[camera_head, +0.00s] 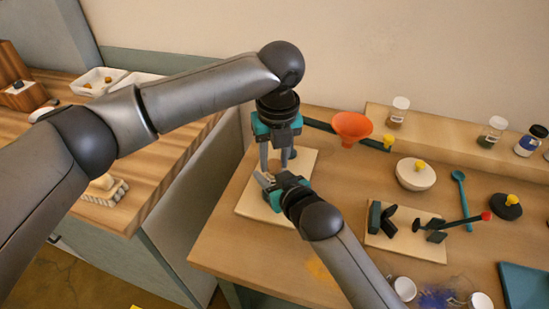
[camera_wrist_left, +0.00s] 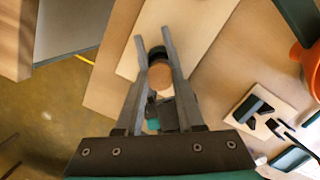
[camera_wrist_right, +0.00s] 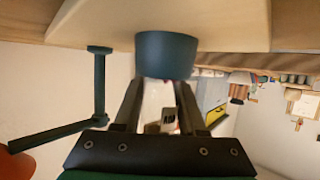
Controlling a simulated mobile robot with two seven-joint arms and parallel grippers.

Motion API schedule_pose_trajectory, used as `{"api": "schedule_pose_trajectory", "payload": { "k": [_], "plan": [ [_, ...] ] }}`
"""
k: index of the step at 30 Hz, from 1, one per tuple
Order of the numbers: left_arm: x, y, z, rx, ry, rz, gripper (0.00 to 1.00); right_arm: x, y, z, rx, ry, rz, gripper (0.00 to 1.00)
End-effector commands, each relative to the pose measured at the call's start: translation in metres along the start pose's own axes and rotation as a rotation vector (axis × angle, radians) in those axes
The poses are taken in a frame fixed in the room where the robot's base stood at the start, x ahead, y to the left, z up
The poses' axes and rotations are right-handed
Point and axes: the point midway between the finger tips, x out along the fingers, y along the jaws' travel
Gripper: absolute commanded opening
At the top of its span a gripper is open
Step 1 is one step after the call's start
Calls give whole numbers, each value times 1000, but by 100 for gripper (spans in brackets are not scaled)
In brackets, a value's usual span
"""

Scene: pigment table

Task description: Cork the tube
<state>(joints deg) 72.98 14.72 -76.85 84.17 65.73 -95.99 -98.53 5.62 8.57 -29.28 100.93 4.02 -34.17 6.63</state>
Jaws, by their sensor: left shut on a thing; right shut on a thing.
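My left gripper (camera_head: 274,167) points down over the pale board (camera_head: 246,204). It is shut on a round tan cork (camera_wrist_left: 160,80), seen end-on between the fingers in the left wrist view. My right gripper (camera_head: 265,180) reaches in from the front, close to the left fingertips. It is shut on the tube, which shows only as a pale, see-through patch (camera_wrist_right: 158,95) between its fingers in the right wrist view. A dark teal cylinder (camera_wrist_right: 166,55) stands on the board just beyond. Whether cork and tube touch is hidden.
An orange funnel (camera_head: 352,126) is on an arm behind. Jars (camera_head: 398,110) line the rear shelf.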

Motion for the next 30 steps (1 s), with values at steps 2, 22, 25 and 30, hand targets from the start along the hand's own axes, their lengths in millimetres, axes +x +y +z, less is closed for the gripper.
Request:
{"api": "schedule_pose_trajectory", "payload": {
  "k": [2,22,25,30],
  "plan": [
    [3,2,1,-4,-2,6,0,0,-4,-1,3,4,-7,0],
    [-6,1,0,-2,-6,-2,0,0,0,-1,4,1,-1,0],
    [-8,1,0,-2,-7,-3,0,0,0,-1,3,1,0,0],
    [-8,1,0,-2,-7,-3,0,0,0,0,3,0,0,0]
  ]
}}
